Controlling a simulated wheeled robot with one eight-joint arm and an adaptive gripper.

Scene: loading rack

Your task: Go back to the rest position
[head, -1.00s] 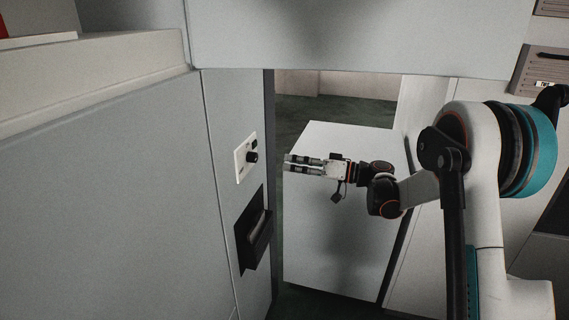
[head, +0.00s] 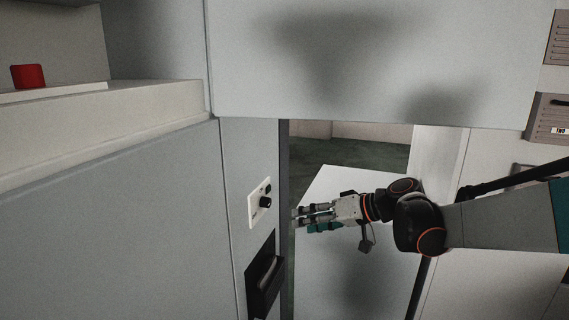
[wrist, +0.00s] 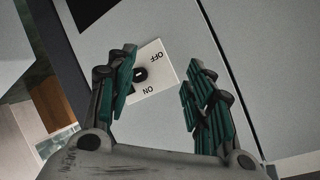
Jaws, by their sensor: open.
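My gripper (head: 312,218) is at the middle right in the head view, pointing left toward a grey panel. It is open and empty. In the wrist view its two green-padded fingers (wrist: 160,95) stand apart, with a white switch plate (wrist: 158,72) seen between them. The plate has a black knob (wrist: 140,75) and the words OFF and ON. In the head view the same plate (head: 254,211) is on the panel's narrow right part, left of my fingertips. A gap shows between the fingertips and the plate.
A dark recessed slot (head: 262,275) is below the switch plate. A large grey overhead panel (head: 370,60) hangs above my arm. A red object (head: 28,76) sits on a ledge (head: 100,125) at the upper left. A white box surface (head: 335,180) is behind my gripper.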

